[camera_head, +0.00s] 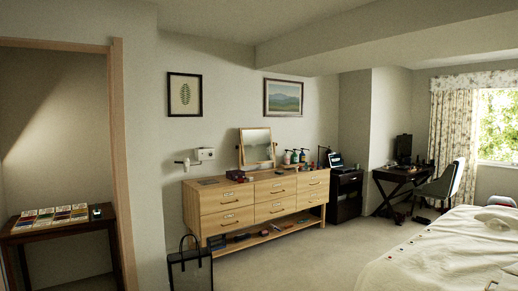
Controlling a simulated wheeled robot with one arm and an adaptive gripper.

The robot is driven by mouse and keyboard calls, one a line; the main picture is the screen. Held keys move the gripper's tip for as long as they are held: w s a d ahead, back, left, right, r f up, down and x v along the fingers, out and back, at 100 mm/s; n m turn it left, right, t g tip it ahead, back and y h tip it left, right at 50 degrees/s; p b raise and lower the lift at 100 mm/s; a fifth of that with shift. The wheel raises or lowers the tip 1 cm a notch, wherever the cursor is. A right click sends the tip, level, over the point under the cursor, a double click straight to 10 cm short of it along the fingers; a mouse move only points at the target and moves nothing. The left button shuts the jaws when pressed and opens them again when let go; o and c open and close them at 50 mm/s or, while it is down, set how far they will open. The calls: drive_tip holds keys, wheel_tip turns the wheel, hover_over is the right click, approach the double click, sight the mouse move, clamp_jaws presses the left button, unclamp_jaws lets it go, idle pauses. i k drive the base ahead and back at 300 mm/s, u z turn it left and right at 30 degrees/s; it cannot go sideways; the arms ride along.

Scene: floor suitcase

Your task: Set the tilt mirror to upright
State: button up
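The tilt mirror (256,146) stands on top of the wooden dresser (262,197), against the wall. It has a rectangular wooden frame held between side posts. Its glass faces the room and reflects pale wall. The frame's edges look out of line with the posts, so it seems tilted; the exact angle is too small to tell. My gripper is not in view, and nothing of mine shows near the mirror.
A black bag (190,268) stands before the dresser's left end. A bed (445,252) fills the lower right. Carpet (300,262) between is clear.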

sight(257, 144)
drive_tip(key=u, duration=1.45)
drive_tip(key=i, duration=4.55)
drive_tip(key=z, duration=2.75)
drive_tip(key=i, duration=1.4)
drive_tip(key=z, duration=0.05)
